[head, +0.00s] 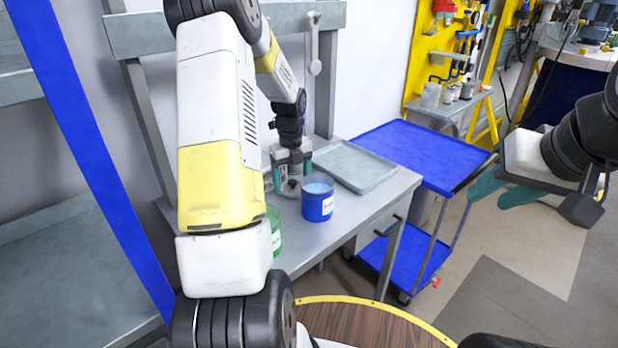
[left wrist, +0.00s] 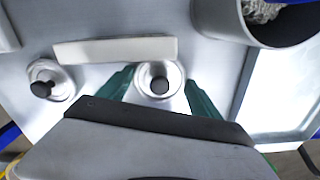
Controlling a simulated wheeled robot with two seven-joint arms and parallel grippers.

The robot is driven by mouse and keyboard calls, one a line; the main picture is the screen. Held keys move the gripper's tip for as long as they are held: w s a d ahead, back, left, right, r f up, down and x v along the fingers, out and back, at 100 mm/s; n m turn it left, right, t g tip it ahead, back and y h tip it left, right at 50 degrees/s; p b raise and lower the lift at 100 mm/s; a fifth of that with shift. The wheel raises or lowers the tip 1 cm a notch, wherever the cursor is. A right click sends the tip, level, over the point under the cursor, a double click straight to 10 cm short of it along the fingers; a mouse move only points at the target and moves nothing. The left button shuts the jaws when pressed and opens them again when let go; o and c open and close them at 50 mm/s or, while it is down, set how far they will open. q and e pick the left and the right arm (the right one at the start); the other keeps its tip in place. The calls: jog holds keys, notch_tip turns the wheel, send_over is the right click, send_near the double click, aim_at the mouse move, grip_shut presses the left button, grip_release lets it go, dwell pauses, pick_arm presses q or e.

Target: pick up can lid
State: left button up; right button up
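A round metal can lid (left wrist: 145,76) with a black knob (left wrist: 160,85) lies on the grey worktable (head: 330,221). My left gripper (head: 291,178) points down over it; in the left wrist view its teal fingers (left wrist: 160,90) stand open on either side of the lid, with the knob between them. I cannot tell whether they touch the lid. A second lid (left wrist: 62,82) with a dark knob lies to the left in the left wrist view. My right gripper (head: 503,188) is open and empty, away from the table at the right.
A blue can (head: 317,204) stands beside the left gripper; its open top (left wrist: 247,30) shows grainy contents. A green can (head: 273,238) is partly hidden by my arm. A grey tray (head: 388,184) lies behind. A pale bar (left wrist: 115,51) lies near the lids. A blue cart (head: 420,150) stands right.

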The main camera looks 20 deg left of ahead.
pick_arm(q)
jog(key=c, duration=0.4)
jog(key=shift+r, duration=0.1)
